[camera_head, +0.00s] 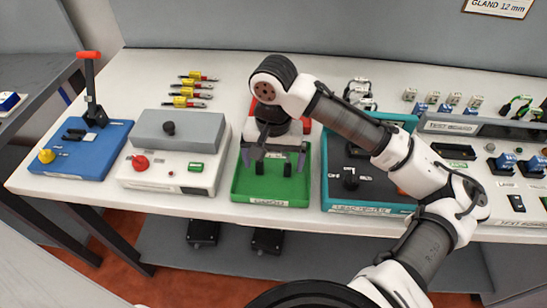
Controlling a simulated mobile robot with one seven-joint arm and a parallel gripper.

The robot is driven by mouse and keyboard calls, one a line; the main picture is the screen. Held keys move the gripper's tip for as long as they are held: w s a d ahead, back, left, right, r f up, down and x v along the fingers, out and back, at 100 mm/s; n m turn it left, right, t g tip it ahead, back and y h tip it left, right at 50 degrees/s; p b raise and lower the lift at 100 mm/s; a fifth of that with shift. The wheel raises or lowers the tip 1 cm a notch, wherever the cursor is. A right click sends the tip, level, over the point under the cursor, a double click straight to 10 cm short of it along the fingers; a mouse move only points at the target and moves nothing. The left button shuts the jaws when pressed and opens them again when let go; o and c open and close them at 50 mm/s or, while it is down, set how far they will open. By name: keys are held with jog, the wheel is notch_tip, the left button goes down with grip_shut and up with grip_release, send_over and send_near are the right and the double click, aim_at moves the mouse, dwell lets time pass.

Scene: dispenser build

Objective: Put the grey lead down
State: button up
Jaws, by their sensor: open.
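My gripper (273,157) points down over the green tray (270,203), its two grey fingers spread apart. I see nothing clearly held between them. Small dark upright pieces show in the tray, between and below the fingers; I cannot tell whether they touch the fingers. I cannot single out a grey lead for sure. Several small leads with pale ends (362,84) lie at the back of the bench, behind the teal unit (368,209), partly hidden by my arm.
A white unit with a grey lid (180,130) and a blue lever box (80,150) stand left. Yellow-and-red connectors (190,91) lie behind. Small blocks (440,100) and a test unit (450,128) stand right. My arm crosses the teal unit.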

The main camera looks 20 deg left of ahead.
notch_tip(320, 180, up, 12)
jog(key=shift+r+b, duration=0.15)
jog(key=shift+b, duration=0.3)
dwell(2.1)
